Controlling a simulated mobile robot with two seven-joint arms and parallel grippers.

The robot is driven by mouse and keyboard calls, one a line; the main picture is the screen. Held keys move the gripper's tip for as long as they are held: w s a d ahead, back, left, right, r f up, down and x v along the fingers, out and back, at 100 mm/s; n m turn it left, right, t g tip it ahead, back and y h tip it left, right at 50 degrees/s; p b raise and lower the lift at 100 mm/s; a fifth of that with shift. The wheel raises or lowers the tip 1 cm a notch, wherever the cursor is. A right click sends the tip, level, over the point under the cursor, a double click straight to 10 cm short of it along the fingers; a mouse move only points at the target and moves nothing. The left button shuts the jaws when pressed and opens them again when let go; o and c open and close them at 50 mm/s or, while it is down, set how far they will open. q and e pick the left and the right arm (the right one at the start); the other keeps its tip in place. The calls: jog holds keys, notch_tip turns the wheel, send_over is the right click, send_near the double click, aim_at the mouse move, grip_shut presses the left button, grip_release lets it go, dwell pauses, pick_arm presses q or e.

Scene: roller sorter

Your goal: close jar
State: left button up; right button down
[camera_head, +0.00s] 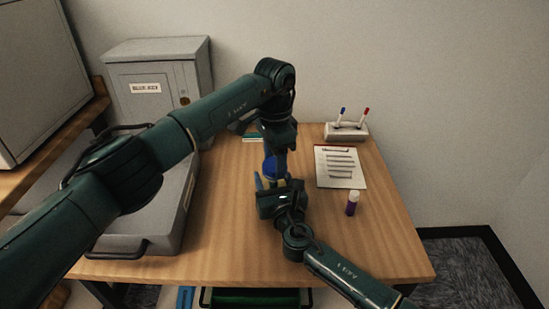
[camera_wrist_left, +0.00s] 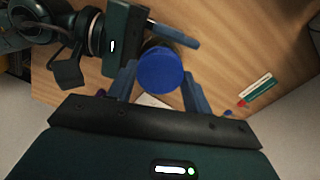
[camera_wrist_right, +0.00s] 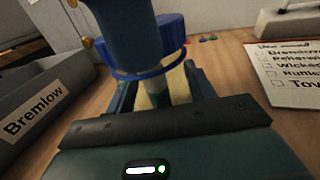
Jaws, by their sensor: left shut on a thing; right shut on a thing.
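The jar's round blue lid (camera_wrist_left: 161,69) sits between the fingers of my left gripper (camera_wrist_left: 160,85), which is shut on it from above. In the head view the blue lid (camera_head: 270,168) shows between my two grippers. My right gripper (camera_wrist_right: 160,92) is shut low on the jar (camera_wrist_right: 157,97), whose body is mostly hidden by the fingers and lid. The lid is directly above the jar; I cannot tell whether it is seated on it. My right gripper also shows in the head view (camera_head: 272,185), below the left one.
A clipboard (camera_head: 340,168), a purple bottle (camera_head: 352,203) and a pen holder (camera_head: 346,132) are on the right of the wooden table (camera_head: 235,225). A grey tray (camera_head: 172,225) labelled "Bremlow" is at the left. A grey cabinet (camera_head: 158,60) stands behind.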

pick_arm(q)
jog(key=m, duration=0.3)
jog(key=shift+c, duration=0.5)
jog(key=m, duration=0.4)
jog(key=shift+m, duration=0.3)
jog(key=m, duration=1.2)
jog(key=shift+m, duration=0.4)
jog(key=m, duration=1.2)
jog(key=shift+f+m, duration=0.1)
jog(key=shift+m, duration=0.3)
jog(key=m, duration=1.6)
jog(key=shift+m, duration=0.4)
jog(key=m, duration=0.8)
jog(key=o, duration=1.2)
jog(key=shift+c, duration=0.2)
